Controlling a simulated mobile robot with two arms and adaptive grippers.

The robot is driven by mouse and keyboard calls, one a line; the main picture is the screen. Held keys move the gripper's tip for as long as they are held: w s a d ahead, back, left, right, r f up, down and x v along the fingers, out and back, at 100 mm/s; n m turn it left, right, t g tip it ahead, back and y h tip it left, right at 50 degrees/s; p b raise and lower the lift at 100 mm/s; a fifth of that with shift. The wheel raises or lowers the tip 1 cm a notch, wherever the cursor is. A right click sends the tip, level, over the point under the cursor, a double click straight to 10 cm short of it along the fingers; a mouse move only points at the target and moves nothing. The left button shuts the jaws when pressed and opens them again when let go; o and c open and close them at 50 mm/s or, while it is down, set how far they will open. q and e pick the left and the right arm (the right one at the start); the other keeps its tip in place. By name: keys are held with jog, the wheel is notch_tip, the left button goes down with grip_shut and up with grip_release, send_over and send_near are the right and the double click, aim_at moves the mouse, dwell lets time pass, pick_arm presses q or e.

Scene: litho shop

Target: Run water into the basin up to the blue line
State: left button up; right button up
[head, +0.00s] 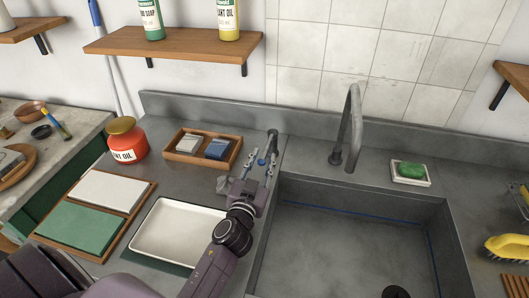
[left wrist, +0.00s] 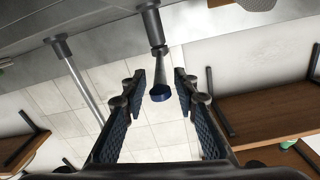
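The grey basin (head: 300,192) is sunk in the counter at the right, with a blue line (head: 350,213) along its inner walls. I see no water in the visible part; its near end is cut off. The curved grey spout (head: 354,125) stands behind the basin, and no stream shows from it. A dark tap post with a blue-ended lever (left wrist: 160,92) stands left of the spout. My left gripper (head: 265,163) is at this lever. In the left wrist view its fingers are apart, one on each side of the blue end, with gaps showing. My right gripper is out of view.
A white tray (head: 153,236), a wooden box (head: 178,156) and a red-orange jar (head: 127,142) stand left of the basin. A green soap (head: 411,170) lies in a dish behind it. A yellow brush (head: 508,247) is at the right. A wooden shelf (head: 180,38) hangs above.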

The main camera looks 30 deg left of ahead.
aim_at(268, 145)
pick_arm(q)
jog(key=shift+x, duration=1.2)
jog(key=shift+c, duration=0.7)
grip_shut()
